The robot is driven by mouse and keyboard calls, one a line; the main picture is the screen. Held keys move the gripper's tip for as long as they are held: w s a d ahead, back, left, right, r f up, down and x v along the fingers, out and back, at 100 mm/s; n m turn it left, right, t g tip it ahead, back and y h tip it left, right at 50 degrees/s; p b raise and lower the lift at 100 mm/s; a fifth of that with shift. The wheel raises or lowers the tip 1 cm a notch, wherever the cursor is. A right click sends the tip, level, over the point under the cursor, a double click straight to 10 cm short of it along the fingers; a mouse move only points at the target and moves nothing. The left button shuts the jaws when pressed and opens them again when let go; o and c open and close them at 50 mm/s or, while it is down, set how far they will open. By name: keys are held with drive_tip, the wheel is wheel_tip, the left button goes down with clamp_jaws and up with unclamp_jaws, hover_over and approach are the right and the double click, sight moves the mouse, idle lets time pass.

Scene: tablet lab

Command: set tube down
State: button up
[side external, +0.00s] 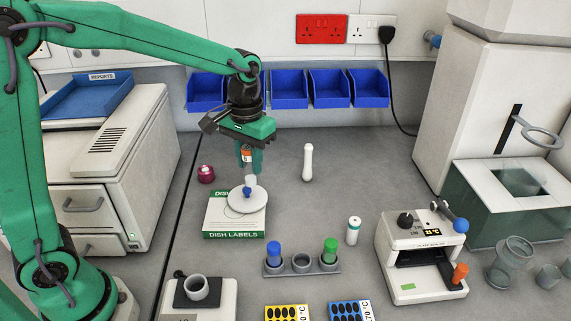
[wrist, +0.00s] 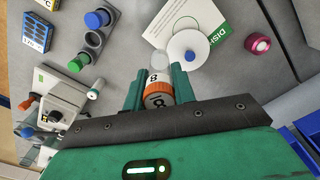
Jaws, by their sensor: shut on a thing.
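My gripper (side external: 249,163) is shut on a tube with an orange cap marked B (wrist: 157,93). In the wrist view it sits between the green fingers, its clear end pointing away. The gripper hangs above a white round dish with a blue knob (side external: 240,204), which lies on the Dish Labels box (side external: 233,235). A grey rack (side external: 287,270) stands nearer the front. It has a blue-capped tube (side external: 274,250), an empty middle holder (side external: 301,262) and a green-capped tube (side external: 329,248).
A white pestle (side external: 308,162) and a small white bottle (side external: 354,229) stand right of the gripper. A dark red pot (side external: 206,173) is to its left. A white device (side external: 420,250) with a blue-ended lever is at the right. Blue bins (side external: 289,89) line the back wall.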

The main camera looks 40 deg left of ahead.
drive_tip(key=s+d+f+n, duration=0.2)
drive_tip(key=s+d+n, duration=0.1)
drive_tip(key=d, duration=0.5)
drive_tip(key=s+d+f+n, duration=0.1)
drive_tip(key=s+d+n, duration=0.15)
drive_tip(key=d, duration=0.55)
drive_tip(key=w+a+f, duration=0.7)
drive_tip(key=w+a, duration=0.1)
drive_tip(key=shift+a, duration=0.15)
drive_tip(key=shift+f, duration=0.15)
drive_tip(key=shift+f, duration=1.95)
drive_tip(key=shift+f, duration=0.1)
drive_tip(key=o, duration=1)
drive_tip(key=shift+o, duration=0.2)
